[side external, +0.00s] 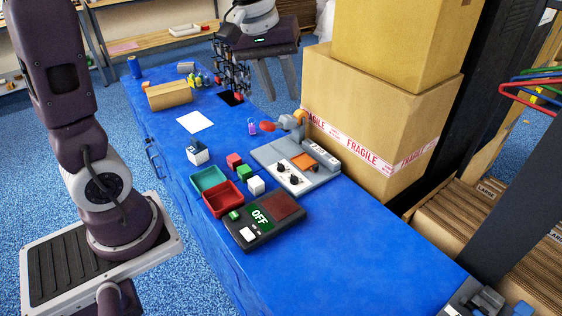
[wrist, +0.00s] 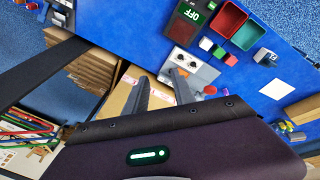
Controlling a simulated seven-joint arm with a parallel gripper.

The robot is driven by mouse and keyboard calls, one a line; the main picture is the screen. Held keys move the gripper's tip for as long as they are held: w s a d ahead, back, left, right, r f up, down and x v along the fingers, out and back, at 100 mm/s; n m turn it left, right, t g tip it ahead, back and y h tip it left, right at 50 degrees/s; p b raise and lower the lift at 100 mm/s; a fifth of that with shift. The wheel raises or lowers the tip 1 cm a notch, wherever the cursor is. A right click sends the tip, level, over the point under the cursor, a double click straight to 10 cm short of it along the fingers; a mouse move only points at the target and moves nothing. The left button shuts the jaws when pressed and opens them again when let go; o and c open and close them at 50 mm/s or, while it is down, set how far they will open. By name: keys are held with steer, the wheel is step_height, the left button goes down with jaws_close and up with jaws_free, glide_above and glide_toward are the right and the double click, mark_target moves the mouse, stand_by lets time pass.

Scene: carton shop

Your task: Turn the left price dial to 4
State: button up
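A grey device (side external: 312,167) with a white panel (side external: 289,172) stands on the blue table. Two black dials sit on the panel: the left dial (side external: 280,168) and the right dial (side external: 295,180). The panel also shows in the wrist view (wrist: 182,59), where the dials are small and their settings unreadable. My gripper (side external: 284,96) is high above the far part of the table, well away from the dials. Its two fingers (wrist: 160,80) are spread apart with nothing between them, so it is open.
Large cardboard boxes (side external: 375,130) stand right behind the device.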

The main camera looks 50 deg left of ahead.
steer(key=w+a+f+n+g, duration=0.2)
steer(key=w+a+f+n, duration=0.3)
steer(key=w+a+f, duration=0.5)
steer(key=n+g, duration=0.1)
steer(key=n, duration=0.4)
glide_above(281, 164)
step_height(281, 164, down, 19)
steer(key=shift+r, duration=0.1)
step_height(281, 164, down, 7)
steer(key=shift+f, duration=0.3)
steer(key=shift+c, duration=0.4)
jaws_close()
